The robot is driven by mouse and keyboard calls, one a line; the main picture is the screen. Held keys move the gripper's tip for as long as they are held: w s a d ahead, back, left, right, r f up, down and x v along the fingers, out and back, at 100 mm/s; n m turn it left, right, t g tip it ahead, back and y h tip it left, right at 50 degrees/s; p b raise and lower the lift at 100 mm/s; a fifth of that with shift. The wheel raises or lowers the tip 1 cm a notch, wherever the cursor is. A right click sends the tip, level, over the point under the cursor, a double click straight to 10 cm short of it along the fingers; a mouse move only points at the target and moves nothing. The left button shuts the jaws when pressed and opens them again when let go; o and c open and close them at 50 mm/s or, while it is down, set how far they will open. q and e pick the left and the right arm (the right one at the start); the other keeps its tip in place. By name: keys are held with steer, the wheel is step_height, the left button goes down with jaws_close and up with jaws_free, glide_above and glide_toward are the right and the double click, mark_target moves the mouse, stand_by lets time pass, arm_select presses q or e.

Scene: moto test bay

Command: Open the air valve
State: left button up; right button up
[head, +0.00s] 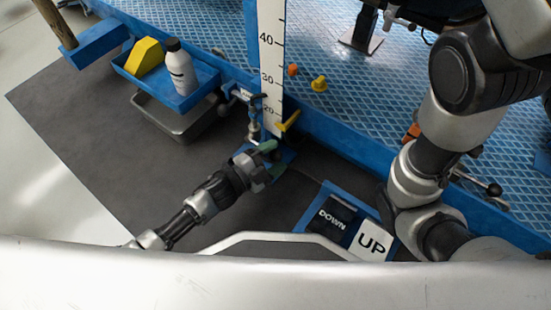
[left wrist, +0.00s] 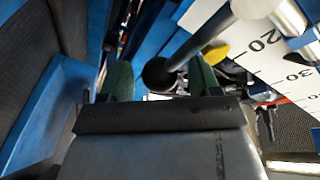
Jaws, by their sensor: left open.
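A yellow lever (head: 289,121), which looks like the air valve's handle, sticks out at the foot of the white height scale on the blue lift's edge. A yellow part, probably the same lever, shows in the left wrist view (left wrist: 215,54). My left gripper (head: 270,160) is open, just below and left of the lever, with green finger pads. In the left wrist view my left gripper (left wrist: 160,78) has a dark round knob (left wrist: 158,73) on a grey rod between or just beyond its fingers. I cannot tell if they touch. My right gripper is out of view.
A blue tray (head: 198,101) with a white bottle (head: 180,67) and a yellow block (head: 145,56) hangs left of the scale, above a metal pan (head: 170,127). A DOWN/UP pedal (head: 340,222) lies at the lower right. The dark mat (head: 85,125) at left is clear.

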mark_target(274, 152)
arm_select(q)
steer(key=shift+w+d, duration=0.2)
steer(key=shift+d, duration=0.05)
jaws_close()
steer(key=shift+r+n+p, duration=0.7)
steer(key=shift+r+p, duration=0.1)
steer(key=shift+p, duration=0.2)
steer(key=shift+w+a+r+n+t+h+p, duration=0.1)
steer(key=shift+a+r+n+t+h+p, duration=0.1)
steer(key=shift+r+n+p, duration=0.35)
steer(key=shift+w+a+r+n+t+h+p, duration=0.1)
steer(key=shift+r+n+t+p, duration=0.15)
steer(key=shift+n+p, duration=0.35)
steer(key=shift+w+a+r+n+t+p, duration=0.15)
steer(key=shift+a+r+n+t+p, duration=0.15)
steer(key=shift+r+n+p, duration=0.45)
steer(key=shift+w+a+r+n+t+p, duration=0.2)
steer(key=shift+n+p, duration=0.25)
steer(key=shift+n, duration=0.65)
steer(key=shift+s, duration=0.1)
jaws_free()
steer(key=shift+r, duration=0.1)
